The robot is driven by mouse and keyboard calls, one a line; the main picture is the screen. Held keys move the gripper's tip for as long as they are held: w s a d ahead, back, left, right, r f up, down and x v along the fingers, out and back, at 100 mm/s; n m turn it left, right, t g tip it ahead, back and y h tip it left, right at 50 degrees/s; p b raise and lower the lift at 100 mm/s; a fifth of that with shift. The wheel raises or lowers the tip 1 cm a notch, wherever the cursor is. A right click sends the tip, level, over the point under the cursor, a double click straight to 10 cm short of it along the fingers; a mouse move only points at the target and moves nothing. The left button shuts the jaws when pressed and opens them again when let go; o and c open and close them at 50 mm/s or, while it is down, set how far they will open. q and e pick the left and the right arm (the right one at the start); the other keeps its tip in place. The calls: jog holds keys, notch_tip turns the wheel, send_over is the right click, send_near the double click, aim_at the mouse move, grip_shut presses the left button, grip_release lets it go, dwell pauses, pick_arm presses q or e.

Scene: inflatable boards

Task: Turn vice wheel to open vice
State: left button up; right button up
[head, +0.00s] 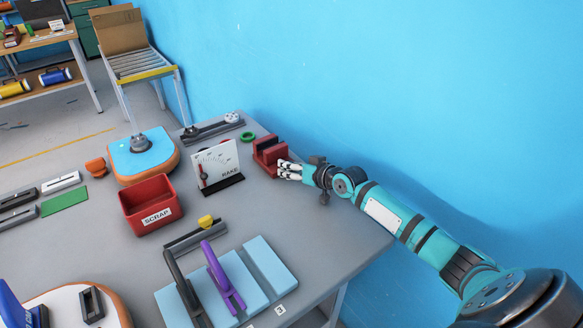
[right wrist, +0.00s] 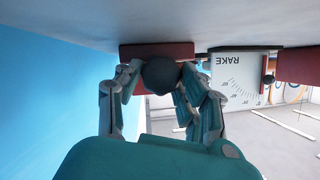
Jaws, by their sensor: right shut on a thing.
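The red vice (head: 266,150) stands at the right edge of the grey table, close to the blue wall. It also shows in the right wrist view (right wrist: 178,50), partly hidden behind my fingers. My right gripper (head: 283,168) reaches the vice's near right side. In the right wrist view, its fingers are shut around a dark round vice wheel (right wrist: 160,76) in front of the red body. The wheel is hidden by the fingers in the head view. How far the jaws are apart is hard to tell. My left gripper is not in view.
A red scrap bin (head: 150,207) and pale blue boards (head: 270,262) with clamps lie nearer. The table's right front area is clear.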

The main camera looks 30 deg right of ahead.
jog(key=shift+a+r+n+h+p, duration=0.1)
jog(key=shift+r+n+h+p, duration=0.25)
jog(key=shift+p, duration=0.8)
jog(key=shift+a+n+h+p, duration=0.1)
jog(key=shift+n+h+p, duration=0.15)
jog(key=shift+n+p, duration=0.6)
jog(key=shift+f+n+h+p, duration=0.2)
jog(key=shift+n+h+p, duration=0.3)
jog(key=shift+p, duration=0.75)
jog(key=shift+a+f+n+h+p, duration=0.1)
jog(key=shift+n+h+p, duration=0.4)
jog(key=shift+n, duration=0.1)
jog(key=o, duration=1.1)
jog(key=shift+o, duration=0.2)
jog(key=shift+s, duration=0.15)
jog(key=v, duration=1.2)
jog(key=shift+f, duration=0.15)
